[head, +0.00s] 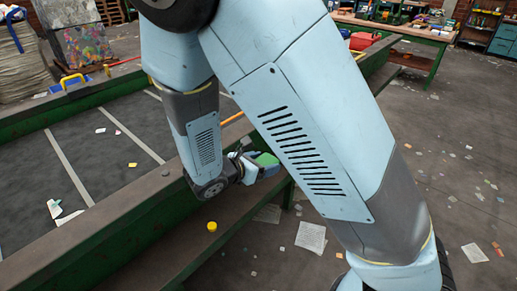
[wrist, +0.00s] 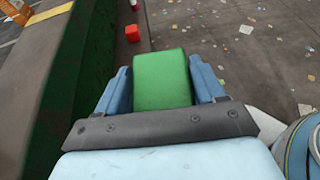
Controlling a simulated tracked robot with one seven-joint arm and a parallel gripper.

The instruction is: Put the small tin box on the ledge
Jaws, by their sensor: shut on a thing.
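The small tin box is green; in the head view its green face (head: 267,160) shows between my gripper's fingers. My gripper (head: 262,170) is shut on the box near the far end of the ledge (head: 190,252), the brown shelf along the belt's outer side. In the wrist view the green box (wrist: 161,80) sits between the two blue fingers of my gripper (wrist: 162,88). The box's underside is hidden, and I cannot tell its exact height above the ledge.
A small yellow round thing (head: 212,226) lies on the ledge, nearer than my gripper. The belt (head: 100,160) with its raised rim runs on the left. A red block (wrist: 132,33) shows beyond the box. Paper scraps litter the floor at right.

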